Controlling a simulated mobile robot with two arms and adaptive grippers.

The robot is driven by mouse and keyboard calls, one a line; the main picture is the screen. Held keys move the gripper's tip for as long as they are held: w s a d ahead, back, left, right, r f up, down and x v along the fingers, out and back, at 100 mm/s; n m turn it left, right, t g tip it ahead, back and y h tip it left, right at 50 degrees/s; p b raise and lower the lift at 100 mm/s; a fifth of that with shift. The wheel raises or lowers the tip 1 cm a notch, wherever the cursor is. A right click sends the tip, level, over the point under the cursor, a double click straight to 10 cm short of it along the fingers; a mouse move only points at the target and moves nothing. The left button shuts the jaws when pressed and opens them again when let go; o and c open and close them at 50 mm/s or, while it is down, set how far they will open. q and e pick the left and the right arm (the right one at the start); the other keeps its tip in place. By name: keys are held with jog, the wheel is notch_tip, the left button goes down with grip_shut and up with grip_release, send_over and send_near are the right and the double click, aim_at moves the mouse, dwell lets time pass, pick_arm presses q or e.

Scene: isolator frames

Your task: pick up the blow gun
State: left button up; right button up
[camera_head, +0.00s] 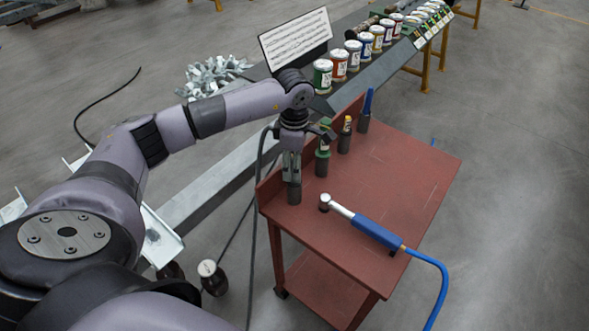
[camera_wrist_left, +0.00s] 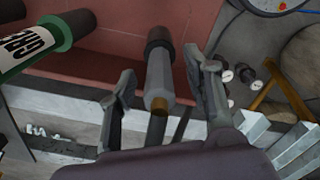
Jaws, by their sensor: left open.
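A blue and silver hand tool (camera_head: 365,226) with a dark round head lies on the red cart top, its blue hose (camera_head: 440,285) running off the front right. I cannot tell for sure whether this is the blow gun. My left gripper (camera_head: 291,168) points down at the cart's left edge, away from that tool. Its open fingers also show in the left wrist view (camera_wrist_left: 162,80), on either side of a grey, brass-tipped piece (camera_wrist_left: 158,77) standing in a dark holder (camera_wrist_left: 159,38). Contact cannot be told. My right gripper is out of view.
A green bottle (camera_head: 322,160), a yellow-topped item (camera_head: 345,138) and a blue item (camera_head: 367,103) stand along the red cart's (camera_head: 415,165) raised back edge. Behind are a row of paint cans (camera_head: 353,56) and a sheet on a stand (camera_head: 296,40). The cart's right side is clear.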

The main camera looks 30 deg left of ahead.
pick_arm(q)
jog(key=shift+f, duration=1.1)
grip_shut()
